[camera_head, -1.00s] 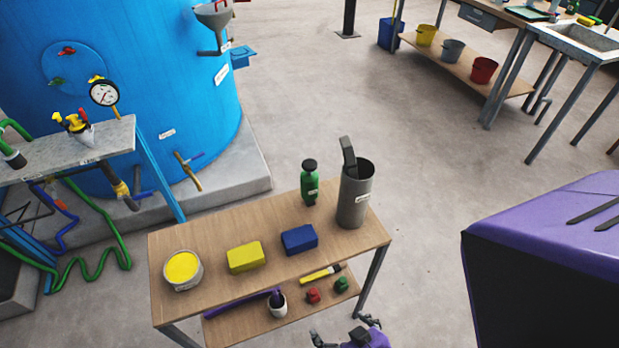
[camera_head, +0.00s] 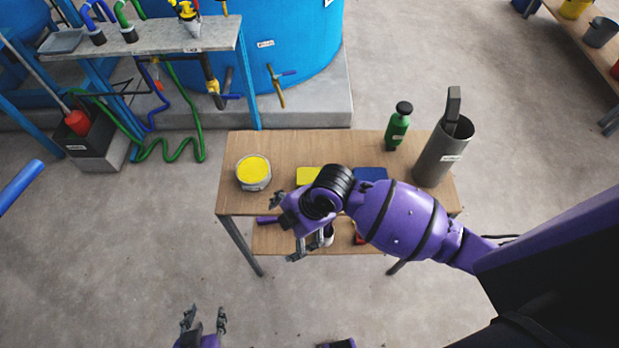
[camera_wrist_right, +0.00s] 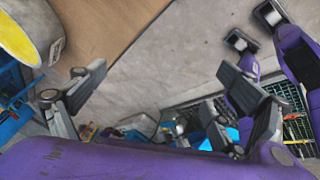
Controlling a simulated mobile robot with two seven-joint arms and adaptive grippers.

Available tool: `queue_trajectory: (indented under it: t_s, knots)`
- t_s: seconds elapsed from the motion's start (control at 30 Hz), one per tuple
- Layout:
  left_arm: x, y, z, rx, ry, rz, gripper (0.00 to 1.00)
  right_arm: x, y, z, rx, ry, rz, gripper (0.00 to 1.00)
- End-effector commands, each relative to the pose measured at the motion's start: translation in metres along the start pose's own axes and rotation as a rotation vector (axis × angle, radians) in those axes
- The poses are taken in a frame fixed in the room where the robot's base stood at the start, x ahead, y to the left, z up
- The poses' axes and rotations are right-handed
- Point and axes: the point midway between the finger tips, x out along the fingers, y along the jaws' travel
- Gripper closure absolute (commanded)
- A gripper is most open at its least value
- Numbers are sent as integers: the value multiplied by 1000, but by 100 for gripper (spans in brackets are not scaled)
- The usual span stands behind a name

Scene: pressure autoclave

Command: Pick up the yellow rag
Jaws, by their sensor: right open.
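The yellow rag (camera_head: 308,176) is a folded yellow block lying on the wooden table top. My right arm partly covers it in the head view. My right gripper (camera_head: 285,228) is open and empty, in front of and left of the rag, near the table's front edge; its spread fingers also show in the wrist view (camera_wrist_right: 162,72). The rag cannot be made out in the wrist view. My left gripper (camera_head: 204,318) is open and empty over the floor at the bottom, well away from the table.
A tub with yellow contents (camera_head: 253,172) stands left of the rag. A blue block (camera_head: 371,174) lies to its right, partly hidden. A green bottle (camera_head: 398,126) and a grey cylinder (camera_head: 443,152) stand further right. A lower shelf (camera_head: 270,237) holds small items. The floor in front is clear.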

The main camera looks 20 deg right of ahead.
Motion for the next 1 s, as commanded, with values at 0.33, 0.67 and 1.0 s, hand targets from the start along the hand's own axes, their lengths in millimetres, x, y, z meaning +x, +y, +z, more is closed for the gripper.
queue_trajectory:
  t_s: [0.33,0.67,1.0]
  knots:
    - [0,-5,13,7,-19,-6,61,-64,76,68,-743,-138,-280,8]
    - [-1,-7,18,9,-28,-9,61,-103,104,100,-958,-172,-406,8]
    - [-1,-7,14,9,-20,-9,61,-70,93,115,-958,-171,-406,8]
